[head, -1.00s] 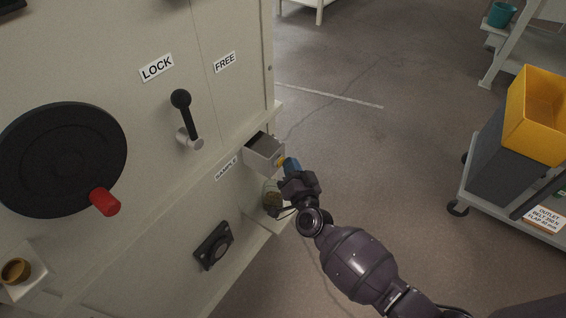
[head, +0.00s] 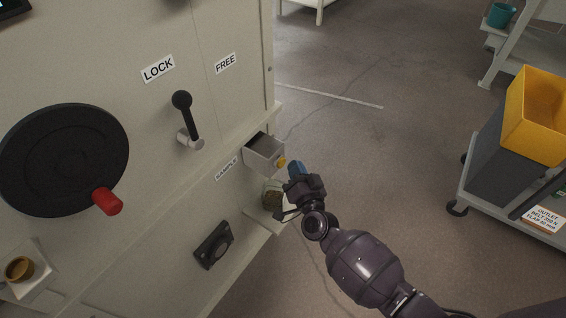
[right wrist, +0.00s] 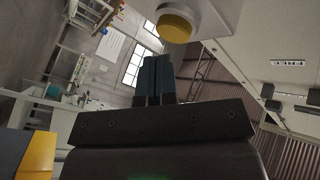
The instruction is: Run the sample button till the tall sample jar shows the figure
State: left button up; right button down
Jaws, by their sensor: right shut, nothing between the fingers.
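The sample button is yellow (head: 282,162) and sits on the face of a grey box (head: 264,153) beside the SAMPLE label (head: 227,168). It also shows large at the top of the right wrist view (right wrist: 174,27). My right gripper (head: 295,168) is shut and empty, its blue fingertips just to the right of the button and apart from it. In the right wrist view the closed fingertips (right wrist: 154,62) point up below the button. The sample jar (head: 271,192) stands under the box on a small shelf, partly hidden by my gripper; I cannot read its level. My left gripper is not in view.
On the panel are a black lever (head: 184,115) between LOCK and FREE labels, a black wheel (head: 62,158) with a red handle, and a square black fitting (head: 214,246). A cart with a yellow bin (head: 540,115) stands right. Open floor lies between.

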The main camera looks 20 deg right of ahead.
jog(key=shift+d, duration=0.1)
jog(key=s+d, duration=0.1)
jog(key=s, duration=0.1)
jog(key=s+d, duration=0.2)
jog(key=shift+p, duration=0.4)
dwell(0.7)
